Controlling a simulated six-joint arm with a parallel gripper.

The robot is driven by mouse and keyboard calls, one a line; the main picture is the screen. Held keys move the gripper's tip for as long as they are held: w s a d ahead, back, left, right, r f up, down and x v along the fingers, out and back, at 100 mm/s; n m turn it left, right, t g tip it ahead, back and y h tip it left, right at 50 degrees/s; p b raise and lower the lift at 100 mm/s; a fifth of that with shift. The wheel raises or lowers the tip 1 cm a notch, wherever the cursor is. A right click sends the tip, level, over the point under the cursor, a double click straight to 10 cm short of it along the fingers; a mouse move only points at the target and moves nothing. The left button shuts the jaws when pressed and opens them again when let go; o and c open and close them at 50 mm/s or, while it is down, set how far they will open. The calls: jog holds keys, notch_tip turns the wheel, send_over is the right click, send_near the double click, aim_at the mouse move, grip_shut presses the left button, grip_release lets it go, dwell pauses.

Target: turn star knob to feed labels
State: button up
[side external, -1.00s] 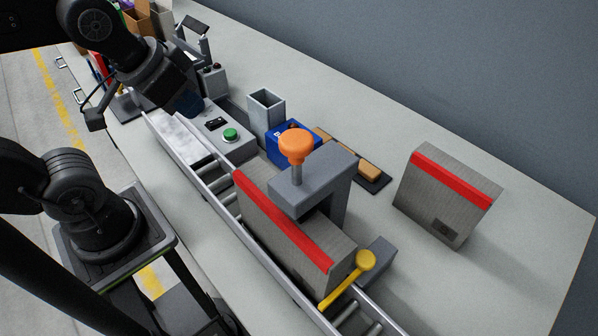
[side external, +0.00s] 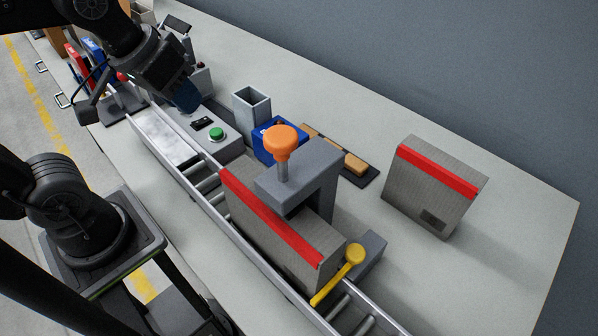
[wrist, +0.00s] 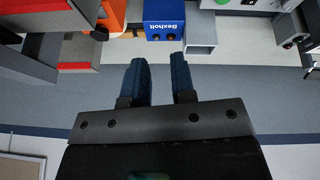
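I cannot make out a clearly star-shaped knob. A rounded orange knob (side external: 281,141) stands on a post on top of the grey C-shaped frame (side external: 303,178) over the conveyor. Its outline is too small to tell if it is lobed. An orange part (wrist: 113,13) shows at the top of the wrist view. My gripper (side external: 187,97) is raised above the bench, up and left of the orange knob and near the green button. In the wrist view my gripper's blue fingers (wrist: 159,75) are apart with nothing between them. No labels are identifiable.
A grey carton with a red stripe (side external: 275,232) sits on the conveyor rails (side external: 205,190); another carton (side external: 433,190) stands right. A yellow lever (side external: 340,272), green button (side external: 217,133), open grey square tube (side external: 251,112) and blue Bexholt box (wrist: 165,18) are nearby. Bare bench (side external: 520,225) lies right.

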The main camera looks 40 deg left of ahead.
jog(key=o, duration=0.5)
jog(key=w+d+n+g, duration=0.1)
jog(key=w+n, duration=0.1)
jog(key=w+d+r+n+g+h, duration=0.1)
jog(key=w+n, duration=0.1)
jog(key=w+d+r+n+g, duration=0.1)
jog(key=w, duration=0.1)
jog(key=shift+w+d+n+h, duration=0.25)
jog(key=shift+w+n+h, duration=0.1)
jog(key=shift+n+h, duration=0.05)
jog(key=shift+c, duration=0.2)
jog(key=shift+o, duration=1.3)
jog(key=w+d+n+g+h, duration=0.2)
jog(key=w+d+n+g, duration=0.1)
jog(key=w+d+n, duration=0.1)
jog(key=w+n, duration=0.1)
jog(key=w, duration=0.1)
jog(key=shift+w+f+n, duration=0.3)
jog(key=shift+w+n, duration=0.1)
jog(key=x, duration=1.4)
jog(key=shift+s, duration=0.2)
jog(key=shift+c, duration=0.4)
jog(key=shift+r+g, duration=0.1)
jog(key=shift+g, duration=0.2)
jog(key=c, duration=0.9)
